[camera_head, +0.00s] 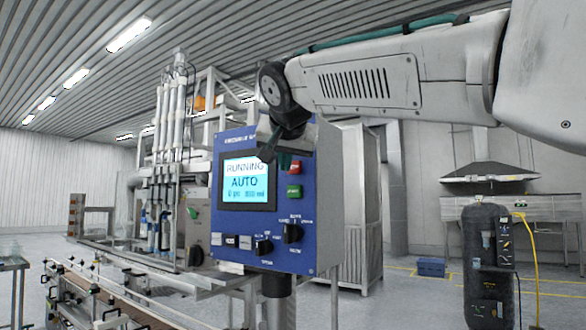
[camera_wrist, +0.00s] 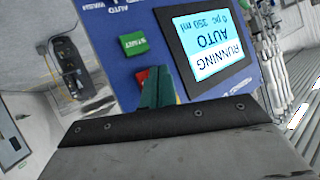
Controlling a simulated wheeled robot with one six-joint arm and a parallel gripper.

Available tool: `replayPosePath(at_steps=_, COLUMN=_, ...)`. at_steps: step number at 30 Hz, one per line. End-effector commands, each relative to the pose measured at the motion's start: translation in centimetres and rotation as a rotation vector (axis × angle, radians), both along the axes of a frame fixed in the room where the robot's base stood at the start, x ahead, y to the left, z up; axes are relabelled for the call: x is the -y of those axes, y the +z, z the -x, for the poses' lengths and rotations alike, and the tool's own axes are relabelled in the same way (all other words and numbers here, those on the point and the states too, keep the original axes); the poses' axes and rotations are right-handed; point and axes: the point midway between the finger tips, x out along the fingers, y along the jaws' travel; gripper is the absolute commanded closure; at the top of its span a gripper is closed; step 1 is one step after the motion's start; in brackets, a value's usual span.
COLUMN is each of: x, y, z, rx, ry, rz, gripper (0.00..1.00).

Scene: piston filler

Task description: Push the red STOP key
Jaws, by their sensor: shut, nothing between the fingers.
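The blue control panel (camera_head: 230,232) faces me, with a lit display (camera_head: 245,180) reading RUNNING and AUTO. The red STOP key (camera_head: 296,166) is at the panel's upper right, just above the green START key (camera_head: 294,192). In the wrist view, which is upside down, the red key (camera_wrist: 142,75) is partly hidden behind my fingers, and the green key (camera_wrist: 133,44) is in full view. My gripper (camera_head: 268,150) is shut and empty in front of the panel, its green fingers (camera_wrist: 157,86) beside the red key. I cannot tell whether they touch anything.
Black rotary knobs (camera_head: 292,233) and small keys (camera_head: 230,240) sit low on the panel. The filling machine and conveyor (camera_head: 110,285) stand to the left. Floor between is mostly clear.

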Motion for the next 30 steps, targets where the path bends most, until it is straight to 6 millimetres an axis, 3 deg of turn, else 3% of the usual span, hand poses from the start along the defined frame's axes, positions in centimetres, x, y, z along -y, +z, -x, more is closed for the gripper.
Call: replayPosePath(at_steps=30, x=0.66, y=0.01, z=-0.81, rx=0.000, ry=0.000, rz=0.000, gripper=1.00)
